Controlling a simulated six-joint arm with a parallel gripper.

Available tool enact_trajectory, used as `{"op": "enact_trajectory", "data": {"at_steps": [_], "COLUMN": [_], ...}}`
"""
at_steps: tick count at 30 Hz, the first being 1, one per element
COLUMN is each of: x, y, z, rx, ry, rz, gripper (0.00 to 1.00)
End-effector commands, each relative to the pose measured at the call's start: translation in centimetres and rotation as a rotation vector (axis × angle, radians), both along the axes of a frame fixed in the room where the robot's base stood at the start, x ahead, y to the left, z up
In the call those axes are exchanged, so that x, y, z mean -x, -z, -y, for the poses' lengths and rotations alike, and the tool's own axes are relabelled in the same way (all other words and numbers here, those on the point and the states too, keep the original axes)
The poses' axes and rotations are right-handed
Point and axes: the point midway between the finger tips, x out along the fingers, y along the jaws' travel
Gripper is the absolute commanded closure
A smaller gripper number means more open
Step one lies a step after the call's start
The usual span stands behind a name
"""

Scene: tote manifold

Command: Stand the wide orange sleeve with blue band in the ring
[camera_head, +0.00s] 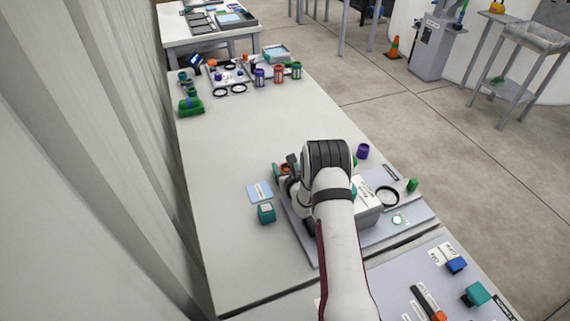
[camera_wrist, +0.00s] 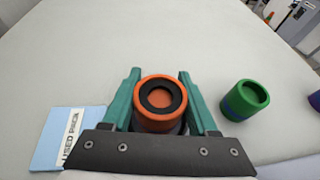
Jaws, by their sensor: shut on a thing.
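An orange sleeve (camera_wrist: 160,121) stands between the two teal fingers of my gripper (camera_wrist: 159,76) in the wrist view, its dark round opening facing up. My gripper is shut on it. Its lower side is mostly hidden, so its blue band cannot be made out clearly. In the head view a bit of orange shows at my gripper (camera_head: 284,172), largely covered by my arm. A black ring (camera_head: 378,196) lies on the grey board right of my arm. Whether the sleeve touches the surface is unclear.
A green sleeve with a blue band (camera_wrist: 243,102) stands right of my gripper. A blue-and-white labelled card (camera_wrist: 52,140) lies at left. A teal block (camera_head: 266,214), a purple cup (camera_head: 362,151) and a green piece (camera_head: 412,185) stand nearby. The table's middle (camera_head: 240,140) is clear.

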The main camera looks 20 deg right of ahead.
Motion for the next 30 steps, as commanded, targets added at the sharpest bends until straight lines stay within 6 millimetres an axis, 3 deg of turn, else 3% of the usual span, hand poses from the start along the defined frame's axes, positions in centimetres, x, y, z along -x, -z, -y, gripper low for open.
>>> {"op": "enact_trajectory", "data": {"at_steps": [3, 4, 9, 20, 23, 30], "x": [0.0, 0.0, 0.0, 0.5, 2.0, 8.0], "y": [0.0, 0.0, 0.0, -0.2, -0.8, -3.3], "z": [0.0, 0.0, 0.0, -0.1, -0.2, -1.0], "rx": [0.000, 0.000, 0.000, 0.000, -0.002, -0.002], "ry": [0.000, 0.000, 0.000, 0.000, 0.002, 0.002], "rz": [0.000, 0.000, 0.000, -0.002, -0.003, -0.003], "gripper": [1.00, 0.39, 0.08, 0.06, 0.06, 0.06]}}
